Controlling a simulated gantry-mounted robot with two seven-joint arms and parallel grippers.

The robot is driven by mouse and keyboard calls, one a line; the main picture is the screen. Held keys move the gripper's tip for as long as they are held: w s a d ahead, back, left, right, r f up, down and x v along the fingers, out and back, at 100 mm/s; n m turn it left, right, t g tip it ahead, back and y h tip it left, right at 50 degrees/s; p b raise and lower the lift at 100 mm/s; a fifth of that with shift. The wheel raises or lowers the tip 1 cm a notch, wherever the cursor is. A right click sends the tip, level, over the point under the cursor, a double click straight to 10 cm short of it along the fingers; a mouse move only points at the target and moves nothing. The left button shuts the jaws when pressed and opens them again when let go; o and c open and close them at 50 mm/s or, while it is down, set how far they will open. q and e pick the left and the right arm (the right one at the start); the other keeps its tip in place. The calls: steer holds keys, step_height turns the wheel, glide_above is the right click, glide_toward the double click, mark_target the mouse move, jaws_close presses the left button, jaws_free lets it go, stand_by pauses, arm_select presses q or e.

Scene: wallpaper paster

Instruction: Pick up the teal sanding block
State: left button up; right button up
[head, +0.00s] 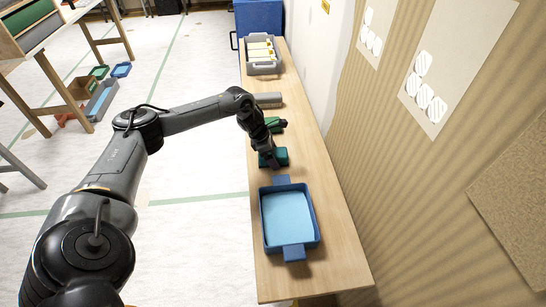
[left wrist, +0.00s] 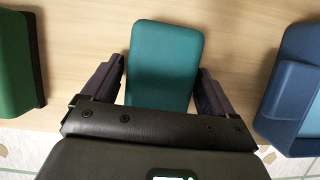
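The teal sanding block (head: 281,156) lies on the wooden table, just beyond the blue tray. In the left wrist view the teal block (left wrist: 165,62) sits between the two fingers of my left gripper (left wrist: 162,85). The fingers are spread, with a small gap on each side of the block. In the head view my left gripper (head: 270,160) reaches down at the block and covers part of it. My right gripper is not in view.
A blue tray (head: 264,222) with light-blue contents stands nearer on the table (head: 338,262). A green tool (head: 276,122), a grey roll (head: 268,99) and a grey bin (head: 262,70) lie farther back. The wall (head: 440,150) rises along the table's right side.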

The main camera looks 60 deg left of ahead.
mark_target(277, 152)
arm_select(q)
steer(key=c, duration=0.8)
steer(key=shift+r+p, duration=0.3)
steer(key=shift+r, duration=0.35)
step_height(277, 152, up, 4)
steer(key=shift+f+p, duration=0.15)
steer(key=shift+p, duration=0.7)
steer(key=s+d+r+p, duration=0.1)
steer(key=d+r, duration=0.1)
steer(key=d, duration=0.1)
steer(key=s+d+r+p, duration=0.1)
steer(key=d+r, duration=0.1)
steer(key=d, duration=0.2)
steer(key=s+d+r+p, duration=0.1)
steer(key=d+r, duration=0.1)
steer(key=d, duration=0.2)
steer(key=shift+s+r, duration=0.1)
steer(key=shift+s, duration=0.15)
